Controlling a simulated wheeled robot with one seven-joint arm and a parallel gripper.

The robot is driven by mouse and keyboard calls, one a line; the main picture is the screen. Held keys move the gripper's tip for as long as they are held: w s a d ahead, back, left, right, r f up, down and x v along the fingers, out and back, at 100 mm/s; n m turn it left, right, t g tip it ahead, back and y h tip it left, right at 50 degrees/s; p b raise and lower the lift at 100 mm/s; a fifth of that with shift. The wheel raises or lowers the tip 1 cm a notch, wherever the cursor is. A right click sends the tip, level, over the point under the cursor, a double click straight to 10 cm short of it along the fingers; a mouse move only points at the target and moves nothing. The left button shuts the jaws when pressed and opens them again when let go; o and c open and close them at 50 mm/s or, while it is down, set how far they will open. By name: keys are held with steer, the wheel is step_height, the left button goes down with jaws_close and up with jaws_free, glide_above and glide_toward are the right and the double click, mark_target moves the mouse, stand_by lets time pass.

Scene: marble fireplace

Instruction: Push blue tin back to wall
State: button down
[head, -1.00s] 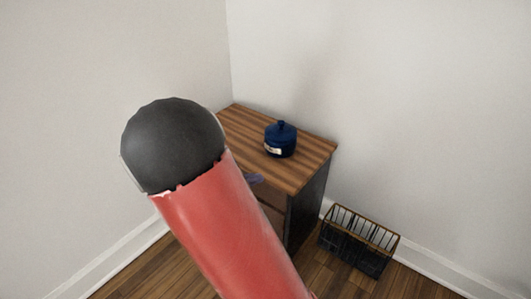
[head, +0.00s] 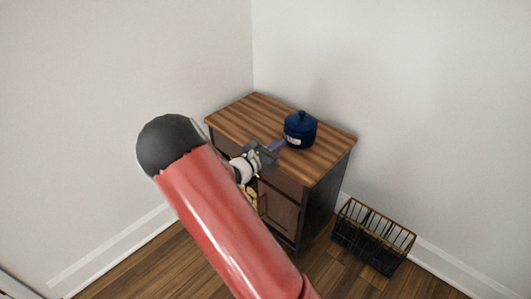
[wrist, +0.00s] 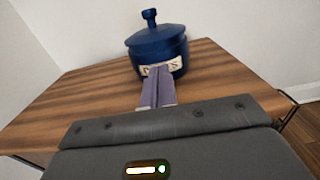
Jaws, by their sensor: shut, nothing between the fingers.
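The blue tin (head: 300,130) stands upright on the wooden top of a small cabinet (head: 240,112). It has a knobbed lid and a pale label on its front. In the wrist view the tin (wrist: 158,44) is straight ahead of my gripper (wrist: 158,72). My gripper's purple fingers are together and empty. Their tips are at the tin's label side, very close to it; I cannot tell whether they touch. In the head view my gripper (head: 278,146) is over the cabinet's front edge, left of the tin. Bare wood shows between the tin and the wall behind.
White walls (head: 400,90) meet in a corner behind the cabinet. A black wire basket (head: 372,238) stands on the wooden floor at the cabinet's right. The cabinet top is otherwise clear. The cabinet's front has a door (head: 278,212).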

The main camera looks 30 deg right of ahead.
mark_target(301, 128)
steer(key=shift+x, duration=1.75)
steer(key=b+x, duration=0.1)
steer(key=x, duration=0.7)
steer(key=shift+w+d, duration=0.15)
steer(key=shift+d, duration=0.2)
